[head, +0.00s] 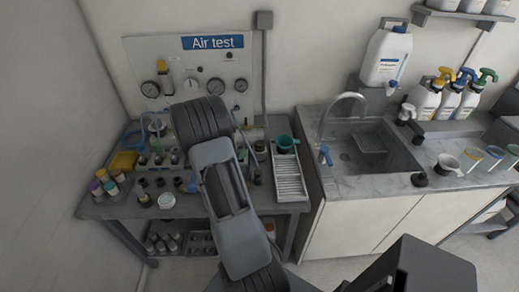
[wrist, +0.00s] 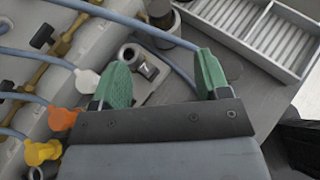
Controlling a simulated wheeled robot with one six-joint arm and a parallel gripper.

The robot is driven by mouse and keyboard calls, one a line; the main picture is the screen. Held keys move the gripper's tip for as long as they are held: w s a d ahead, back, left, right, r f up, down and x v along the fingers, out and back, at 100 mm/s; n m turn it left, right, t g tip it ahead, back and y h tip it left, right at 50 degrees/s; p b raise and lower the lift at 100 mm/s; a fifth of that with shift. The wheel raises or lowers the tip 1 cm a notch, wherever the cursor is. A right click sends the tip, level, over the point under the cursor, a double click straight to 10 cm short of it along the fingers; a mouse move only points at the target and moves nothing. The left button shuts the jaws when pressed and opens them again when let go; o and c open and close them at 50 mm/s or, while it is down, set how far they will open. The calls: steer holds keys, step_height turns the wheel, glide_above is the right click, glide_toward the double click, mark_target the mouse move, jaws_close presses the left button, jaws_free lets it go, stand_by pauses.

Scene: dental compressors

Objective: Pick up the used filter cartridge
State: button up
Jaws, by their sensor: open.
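My gripper (wrist: 155,82) shows in the wrist view with its two green fingers spread apart and nothing held between them. A small grey cylinder with an open top (wrist: 130,54) stands on a light plate with a dark number mark, just beyond the left finger. A dark round-topped part (wrist: 160,14) stands farther off, near the tray. I cannot tell which part, if any, is the used filter cartridge. In the head view my arm reaches over the workbench (head: 112,208) and hides its middle and my gripper.
Blue hoses (wrist: 120,20) and a manifold with coloured valves (wrist: 42,152) crowd the left of the wrist view. A sink (head: 365,150) is to the right.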

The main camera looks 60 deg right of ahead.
steer(key=p, duration=0.1)
glide_toward(259, 144)
steer(key=x, duration=0.3)
steer(key=shift+d+f, duration=0.25)
steer(key=shift+d, duration=0.1)
steer(key=shift+p+x, duration=1.15)
steer(key=shift+x, duration=1.55)
steer(key=shift+r, duration=0.1)
steer(key=c, duration=1)
